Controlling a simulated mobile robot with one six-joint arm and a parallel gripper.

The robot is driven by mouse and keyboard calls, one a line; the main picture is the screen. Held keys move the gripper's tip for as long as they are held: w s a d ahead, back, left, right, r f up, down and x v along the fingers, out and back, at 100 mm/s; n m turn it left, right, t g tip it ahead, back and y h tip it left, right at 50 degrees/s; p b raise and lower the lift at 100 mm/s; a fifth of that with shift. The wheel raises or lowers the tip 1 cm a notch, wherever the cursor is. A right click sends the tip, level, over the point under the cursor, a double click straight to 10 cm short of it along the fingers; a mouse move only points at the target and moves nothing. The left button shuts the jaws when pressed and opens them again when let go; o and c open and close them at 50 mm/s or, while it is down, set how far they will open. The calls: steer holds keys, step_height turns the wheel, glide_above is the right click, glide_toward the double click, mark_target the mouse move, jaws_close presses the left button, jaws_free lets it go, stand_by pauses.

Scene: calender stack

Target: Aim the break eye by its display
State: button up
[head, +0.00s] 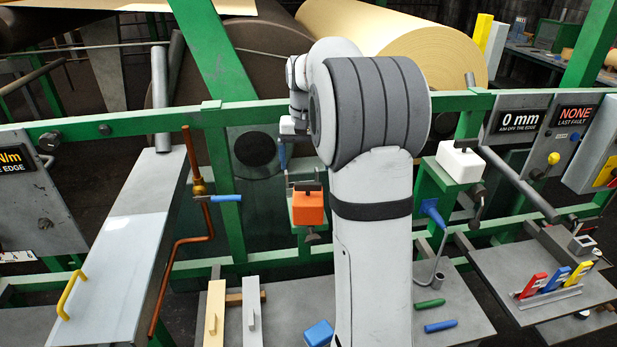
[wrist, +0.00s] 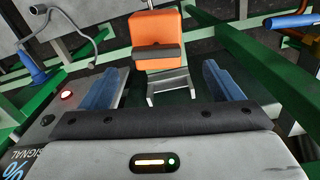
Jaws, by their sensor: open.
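An orange box (head: 308,207), likely the break eye, sits on a bracket at the green frame, left of my arm in the head view. In the wrist view the orange box (wrist: 157,30) has a dark bar across its front and a metal bracket below it. My gripper (wrist: 162,85) is open, its two blue fingers apart and nothing between them; the box shows beyond them. In the head view my arm hides much of the gripper. A display (head: 515,122) at the right reads "0 mm", with "AIM OFF THE EDGE" under it.
A "NONE / LAST FAULT" display (head: 575,115) is beside it. A white box (head: 458,163) sits on a green bracket right of my arm.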

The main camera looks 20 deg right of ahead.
mark_target(308, 183)
steer(key=f, duration=0.4)
steer(key=f+p, duration=0.1)
steer(key=f, duration=0.1)
steer(key=shift+s+d+f, duration=0.15)
steer(key=shift+s+d, duration=0.05)
steer(key=shift+d, duration=0.05)
steer(key=shift+c, duration=0.2)
steer(key=c, duration=0.9)
steer(key=shift+n+b, duration=0.35)
steer(key=shift+n, duration=0.95)
steer(key=shift+c, duration=0.2)
steer(key=o, duration=1)
